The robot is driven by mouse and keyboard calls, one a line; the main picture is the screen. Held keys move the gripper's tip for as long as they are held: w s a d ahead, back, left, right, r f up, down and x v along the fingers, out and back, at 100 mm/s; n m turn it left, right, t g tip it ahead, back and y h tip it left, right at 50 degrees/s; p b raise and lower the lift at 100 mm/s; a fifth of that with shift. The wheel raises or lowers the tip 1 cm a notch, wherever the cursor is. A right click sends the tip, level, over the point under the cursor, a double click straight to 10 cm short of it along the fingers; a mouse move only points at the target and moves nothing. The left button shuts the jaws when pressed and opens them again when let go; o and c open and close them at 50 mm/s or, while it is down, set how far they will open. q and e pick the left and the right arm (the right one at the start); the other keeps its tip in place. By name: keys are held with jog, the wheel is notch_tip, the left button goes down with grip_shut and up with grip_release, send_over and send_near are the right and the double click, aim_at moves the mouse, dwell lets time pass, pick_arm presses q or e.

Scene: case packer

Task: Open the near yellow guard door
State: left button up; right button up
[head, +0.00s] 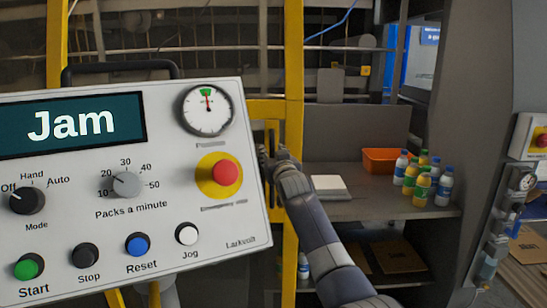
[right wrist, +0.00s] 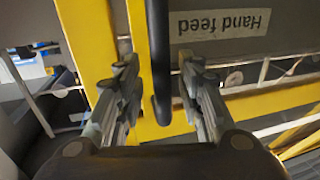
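The yellow guard door frame (head: 293,60) stands upright behind the control panel, and its lower left part is hidden by that panel. My right gripper (head: 270,158) is at the yellow frame, just right of the panel's edge. In the right wrist view the right gripper (right wrist: 160,88) is open, with its two fingers on either side of a black vertical bar handle (right wrist: 159,50). Gaps show between the bar and both fingers. Yellow frame (right wrist: 98,45) lies beside the handle in that view. My left gripper is not in view.
A control panel (head: 130,240) reading "Jam" fills the left front, close to my right gripper. A shelf (head: 345,207) at right holds several bottles (head: 421,189) and an orange bin (head: 382,160). A "Hand feed" label (right wrist: 223,23) appears upside down in the wrist view.

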jog(key=v, duration=1.2)
dwell(0.6)
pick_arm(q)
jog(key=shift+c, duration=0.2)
pick_arm(e)
jog(key=shift+d, duration=0.1)
